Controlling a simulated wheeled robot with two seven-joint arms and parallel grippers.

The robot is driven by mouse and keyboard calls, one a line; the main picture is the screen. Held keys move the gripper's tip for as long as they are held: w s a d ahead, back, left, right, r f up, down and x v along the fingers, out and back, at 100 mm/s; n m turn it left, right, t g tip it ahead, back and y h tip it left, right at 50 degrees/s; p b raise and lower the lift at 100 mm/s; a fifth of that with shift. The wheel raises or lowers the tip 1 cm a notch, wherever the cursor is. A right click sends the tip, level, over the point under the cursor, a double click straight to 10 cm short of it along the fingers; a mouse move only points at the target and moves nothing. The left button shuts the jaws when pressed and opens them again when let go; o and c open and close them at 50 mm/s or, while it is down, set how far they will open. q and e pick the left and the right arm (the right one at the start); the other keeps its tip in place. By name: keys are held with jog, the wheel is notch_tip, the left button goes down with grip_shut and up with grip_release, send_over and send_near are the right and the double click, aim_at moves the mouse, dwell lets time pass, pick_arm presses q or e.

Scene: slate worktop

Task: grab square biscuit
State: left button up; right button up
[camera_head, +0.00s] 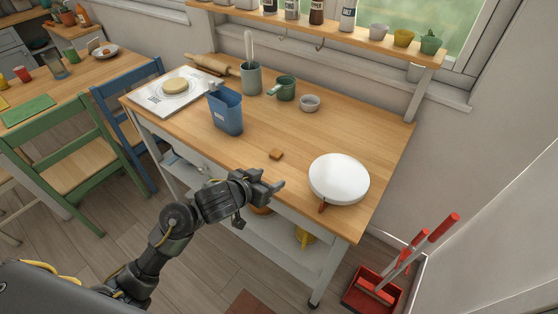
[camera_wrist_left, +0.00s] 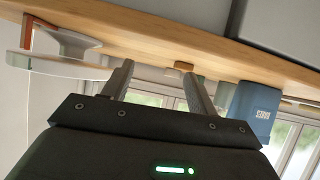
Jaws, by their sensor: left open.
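The square biscuit (camera_head: 276,154) is a small brown block lying flat on the wooden worktop, near its front edge. It also shows in the left wrist view (camera_wrist_left: 183,66), upside down, beyond and between my fingers. My left gripper (camera_head: 276,184) is just in front of the biscuit, close to the worktop's front edge. Its two fingers (camera_wrist_left: 160,88) are spread, with nothing between them. The gripper and the biscuit are apart. My right gripper is in neither view.
A blue container (camera_head: 226,112) stands behind to the left. A green mug (camera_head: 286,88) and a small grey bowl (camera_head: 310,103) are farther back. The worktop (camera_head: 350,130) around the biscuit is clear.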

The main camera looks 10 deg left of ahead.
pick_arm(q)
jog(key=t, duration=0.2)
send_near(276, 153)
jog(key=x, duration=0.1)
jog(key=b+x, duration=0.1)
jog(key=x, duration=0.1)
jog(key=shift+a+f, duration=0.1)
jog(key=shift+a, duration=0.15)
jog(key=shift+w+d, duration=0.2)
jog(key=shift+w, duration=0.15)
jog(key=x, duration=0.4)
jog(key=shift+w+d+f, duration=0.15)
jog(key=shift+w+d, duration=0.05)
jog(key=c, duration=1.1)
